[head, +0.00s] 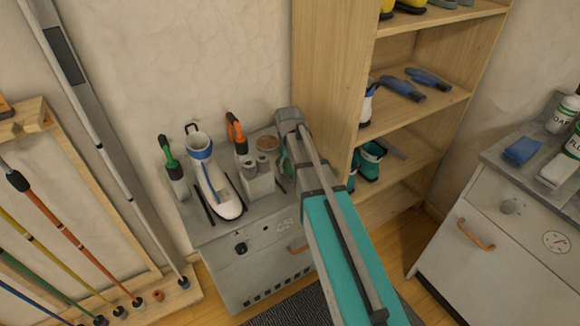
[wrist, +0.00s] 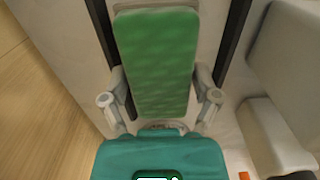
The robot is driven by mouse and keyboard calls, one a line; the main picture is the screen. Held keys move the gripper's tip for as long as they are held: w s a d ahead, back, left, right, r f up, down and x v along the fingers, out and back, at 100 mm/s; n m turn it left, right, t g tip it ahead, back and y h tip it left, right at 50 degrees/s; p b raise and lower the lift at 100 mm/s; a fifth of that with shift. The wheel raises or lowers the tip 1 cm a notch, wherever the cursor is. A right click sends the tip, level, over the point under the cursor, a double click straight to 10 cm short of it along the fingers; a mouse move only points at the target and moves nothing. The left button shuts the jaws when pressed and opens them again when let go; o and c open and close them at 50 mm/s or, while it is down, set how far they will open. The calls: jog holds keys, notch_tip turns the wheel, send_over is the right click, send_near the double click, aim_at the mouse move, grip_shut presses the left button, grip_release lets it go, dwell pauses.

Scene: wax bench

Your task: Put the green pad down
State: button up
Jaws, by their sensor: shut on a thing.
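The green pad (wrist: 155,60) is a long flat block with a pale end edge, seen in the wrist view. My gripper (wrist: 160,80) is shut on it, with a grey finger on each long side. Pale grey surface shows around the pad; I cannot tell whether the pad touches it. In the head view my teal arm reaches to the right end of the grey bench (head: 220,228), and my arm hides most of the gripper. A small bit of green shows beside my arm there; I cannot tell if it is the pad.
On the bench stand a white-and-blue boot (head: 217,190), a green-handled brush (head: 172,168), an orange-handled tool (head: 236,133) and a pale holder (head: 258,178). A wooden shelf (head: 330,70) rises close at the right. Dark strips lie beside the boot.

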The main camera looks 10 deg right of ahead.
aim_at(289, 163)
jog(key=shift+f, duration=0.15)
jog(key=o, duration=0.8)
notch_tip(289, 163, up, 12)
jog(key=p, duration=1.2)
jog(key=shift+w, duration=0.15)
dwell(0.5)
jog(key=s+m, duration=0.1)
jog(key=s, duration=0.4)
jog(key=s+m, duration=0.1)
jog(key=s, duration=0.5)
jog(key=s+m, duration=0.1)
jog(key=s, duration=0.4)
jog(key=shift+s+d+m, duration=0.1)
jog(key=shift+s+m, duration=0.2)
